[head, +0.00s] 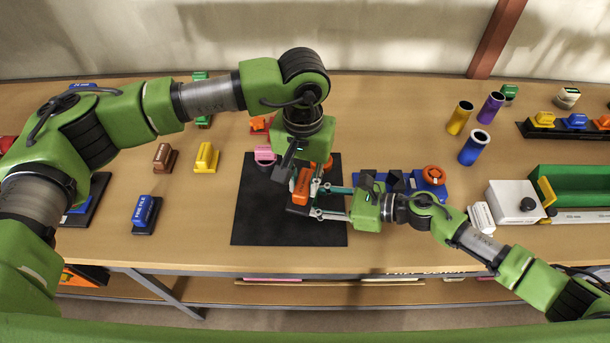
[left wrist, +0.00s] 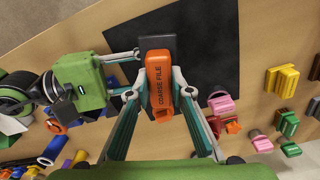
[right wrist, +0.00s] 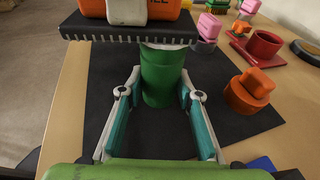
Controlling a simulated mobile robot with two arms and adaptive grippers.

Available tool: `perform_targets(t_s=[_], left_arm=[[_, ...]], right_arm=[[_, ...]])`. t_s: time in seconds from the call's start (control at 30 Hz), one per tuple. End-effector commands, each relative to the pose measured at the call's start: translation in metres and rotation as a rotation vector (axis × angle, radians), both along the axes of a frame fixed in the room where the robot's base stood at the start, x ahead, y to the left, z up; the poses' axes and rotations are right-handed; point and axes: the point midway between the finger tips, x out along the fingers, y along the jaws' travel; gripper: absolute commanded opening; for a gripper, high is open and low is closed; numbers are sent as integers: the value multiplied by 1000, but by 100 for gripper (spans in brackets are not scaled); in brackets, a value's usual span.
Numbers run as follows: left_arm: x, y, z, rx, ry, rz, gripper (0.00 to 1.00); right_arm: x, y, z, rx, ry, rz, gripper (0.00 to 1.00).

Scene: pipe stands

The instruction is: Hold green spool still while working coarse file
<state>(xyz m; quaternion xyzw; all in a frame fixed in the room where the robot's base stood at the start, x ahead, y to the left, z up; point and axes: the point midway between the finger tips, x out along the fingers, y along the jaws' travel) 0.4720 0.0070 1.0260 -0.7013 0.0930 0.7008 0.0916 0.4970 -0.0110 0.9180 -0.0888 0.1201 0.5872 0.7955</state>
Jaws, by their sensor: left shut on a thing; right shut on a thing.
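The coarse file (head: 301,188) has an orange, labelled handle and a dark toothed plate. My left gripper (left wrist: 160,82) is shut on the orange handle from above; the lettering on the file (left wrist: 161,94) shows in the left wrist view. The green spool (right wrist: 162,80) stands upright on a black mat (head: 267,218). My right gripper (right wrist: 162,92) is shut on the spool from the side, with a finger on each side of it. The file's toothed plate (right wrist: 125,30) lies across the spool's top; I cannot tell whether they touch. The head view hides the spool.
A pink piece (head: 265,154) and an orange knob piece (right wrist: 250,92) stand near the mat's far side. A blue base with an orange ring (head: 433,175) is right of the mat. Yellow (head: 206,158) and blue (head: 144,212) blocks stand left. The mat's front left is clear.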

Motion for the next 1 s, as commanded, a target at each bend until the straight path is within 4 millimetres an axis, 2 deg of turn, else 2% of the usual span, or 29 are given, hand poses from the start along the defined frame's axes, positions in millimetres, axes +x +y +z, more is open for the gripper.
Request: perform_targets(t_s=[0.17, 0.5, 1.0], left_arm=[[1, 0, -1, 2, 3, 1, 0], [17, -4, 1, 1, 1, 0, 0], [-1, 0, -1, 0, 1, 0, 0]], right_arm=[[0, 0, 0, 0, 1, 0, 6], [0, 0, 0, 0, 0, -1, 6], [0, 0, 0, 0, 1, -1, 6]])
